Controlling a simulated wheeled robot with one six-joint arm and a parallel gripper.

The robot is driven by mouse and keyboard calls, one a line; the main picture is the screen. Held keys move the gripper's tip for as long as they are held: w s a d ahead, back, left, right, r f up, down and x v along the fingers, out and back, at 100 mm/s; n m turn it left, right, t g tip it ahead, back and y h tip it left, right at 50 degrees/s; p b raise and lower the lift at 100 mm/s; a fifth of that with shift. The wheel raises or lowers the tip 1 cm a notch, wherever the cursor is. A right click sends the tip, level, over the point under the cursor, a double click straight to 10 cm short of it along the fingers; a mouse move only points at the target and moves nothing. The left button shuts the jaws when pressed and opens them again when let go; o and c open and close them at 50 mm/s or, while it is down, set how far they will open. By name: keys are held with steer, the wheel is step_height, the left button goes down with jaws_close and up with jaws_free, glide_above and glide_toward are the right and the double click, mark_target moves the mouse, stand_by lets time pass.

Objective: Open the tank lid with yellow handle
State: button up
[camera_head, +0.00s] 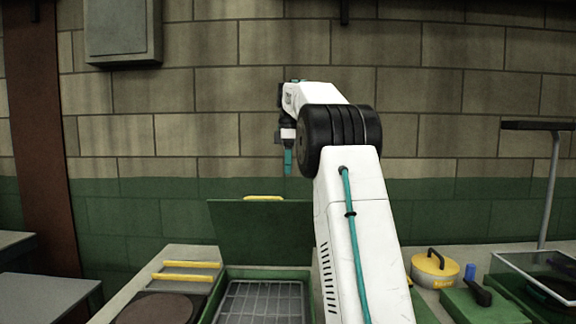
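A green lid (258,232) stands raised and nearly upright at the back of a green tank (219,305). A yellow handle (263,197) shows at the lid's top edge. The tank's mouth is uncovered, and a grey grid (262,303) shows inside. My gripper (288,162) has teal fingers pointing down. In the picture it is above the lid, apart from it, in front of the brick wall. The fingers overlap from this side, so I cannot tell if they are apart. My white arm hides the tank's right side and part of the lid's right edge.
Left of the tank are two yellow bars (190,264) and a dark round plate (158,308). On the right are a yellow pot (435,269), a green box (484,305) and a clear-topped case (546,277). Grey tables (45,300) stand far left.

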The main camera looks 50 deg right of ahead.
steer(key=shift+r, duration=0.3)
steer(key=c, duration=0.7)
steer(key=shift+t+h, duration=0.3)
steer(key=r, duration=0.1)
steer(key=s+a+r, duration=0.2)
steer(key=r, duration=0.1)
steer(key=shift+s+a, duration=0.15)
steer(key=shift+s, duration=0.1)
jaws_close()
steer(key=s+a+r+t, duration=0.35)
steer(key=s+a, duration=0.55)
steer(key=a, duration=0.3)
steer(key=m+t+h, duration=0.1)
steer(key=t, duration=0.2)
glide_above(264, 214)
steer(key=f, duration=1.3)
steer(key=shift+w+d+f, duration=0.35)
steer(key=shift+w+f, duration=0.05)
